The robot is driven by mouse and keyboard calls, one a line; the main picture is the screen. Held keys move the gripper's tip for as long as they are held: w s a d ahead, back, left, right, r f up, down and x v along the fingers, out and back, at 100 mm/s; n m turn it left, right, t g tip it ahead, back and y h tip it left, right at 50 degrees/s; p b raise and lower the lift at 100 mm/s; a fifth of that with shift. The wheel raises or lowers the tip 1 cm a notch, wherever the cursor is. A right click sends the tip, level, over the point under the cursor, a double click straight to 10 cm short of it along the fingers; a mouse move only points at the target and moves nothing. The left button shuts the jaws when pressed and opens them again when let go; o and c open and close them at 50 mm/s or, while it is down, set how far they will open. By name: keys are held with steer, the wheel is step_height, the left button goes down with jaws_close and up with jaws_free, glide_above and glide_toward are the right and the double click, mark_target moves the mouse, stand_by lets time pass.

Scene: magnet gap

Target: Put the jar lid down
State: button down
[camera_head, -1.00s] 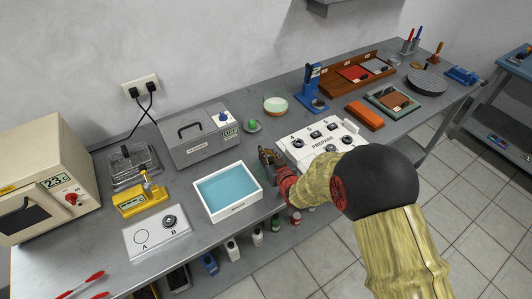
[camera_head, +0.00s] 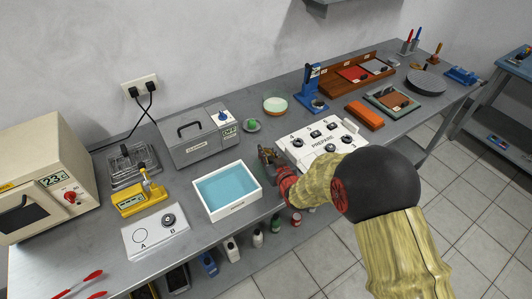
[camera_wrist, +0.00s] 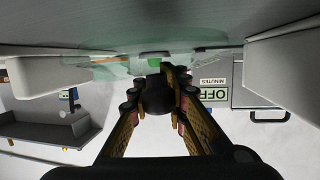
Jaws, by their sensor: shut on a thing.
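My gripper (camera_head: 268,157) is low over the grey bench, between the white tray of blue liquid and the white PREPARE panel. In the wrist view, which looks upside down, my gripper (camera_wrist: 157,98) is shut on a dark rounded knob. A pale, see-through disc shows just beyond the knob, close to the bench; it appears to be the jar lid (camera_wrist: 110,68). I cannot tell whether it touches the bench. In the head view my gripper hides the lid.
The blue-filled tray (camera_head: 228,189) stands close on the left, the PREPARE panel (camera_head: 322,147) close on the right. Behind are a small green item (camera_head: 252,125), a grey cleaner box (camera_head: 197,135) and a round pale-green dish (camera_head: 275,105). The bench front edge is near.

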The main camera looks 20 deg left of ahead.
mark_target(271, 160)
steer(key=shift+s+d+f, duration=0.15)
steer(key=shift+s+f, duration=0.05)
steer(key=shift+f, duration=0.4)
steer(key=shift+s+d+f, duration=0.1)
steer(key=shift+s+f, duration=0.1)
steer(key=shift+f, duration=0.35)
steer(key=c, duration=1.6)
jaws_free()
steer(key=shift+f, duration=0.1)
steer(key=shift+s+d, duration=0.3)
steer(key=shift+s, duration=0.05)
steer(key=s+d+r, duration=0.4)
steer(key=shift+s+r, duration=0.25)
steer(key=shift+s, duration=0.05)
